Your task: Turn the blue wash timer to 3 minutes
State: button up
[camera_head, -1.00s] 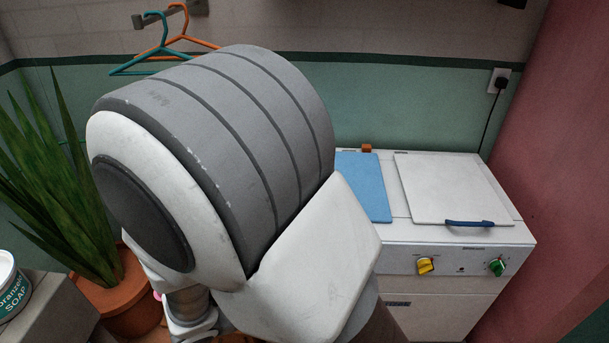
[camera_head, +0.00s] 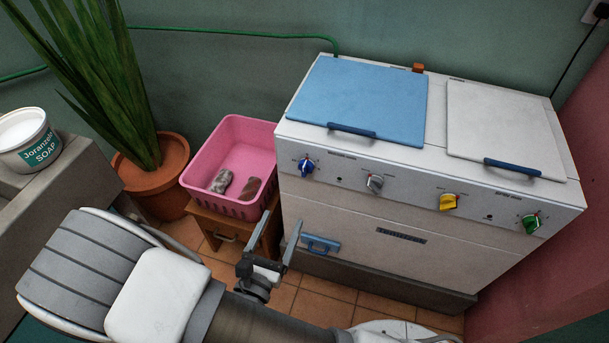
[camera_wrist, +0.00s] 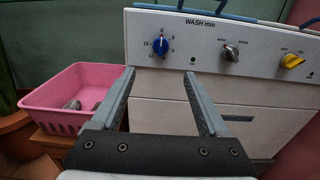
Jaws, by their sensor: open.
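The blue wash timer knob (camera_head: 306,165) is at the left end of the washing machine's front panel. In the wrist view the blue knob (camera_wrist: 160,45) sits under the "WASH min" label, with a dial of numbers around it and its pale pointer mark roughly upright. The exact setting is too small to read. My gripper (camera_head: 273,233) is open and empty, in front of the machine and below the knob. In the wrist view the two fingers of my gripper (camera_wrist: 157,85) reach toward the panel, apart from the knob, which shows above and between them.
A grey knob (camera_head: 375,183), a yellow knob (camera_head: 449,202) and a green knob (camera_head: 531,223) sit to the right. A pink basket (camera_head: 207,143) stands on a small wooden stool left of the machine. A potted plant (camera_head: 160,185) and a soap tub (camera_head: 28,140) are further left.

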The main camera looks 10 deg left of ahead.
aim_at(303, 173)
jog(key=w, duration=0.5)
jog(key=w+d+b, duration=0.1)
jog(key=w, duration=0.4)
jog(key=w+b, duration=0.1)
jog(key=w, duration=0.4)
jog(key=shift+d, duration=0.15)
jog(key=shift+s, duration=0.1)
grip_shut()
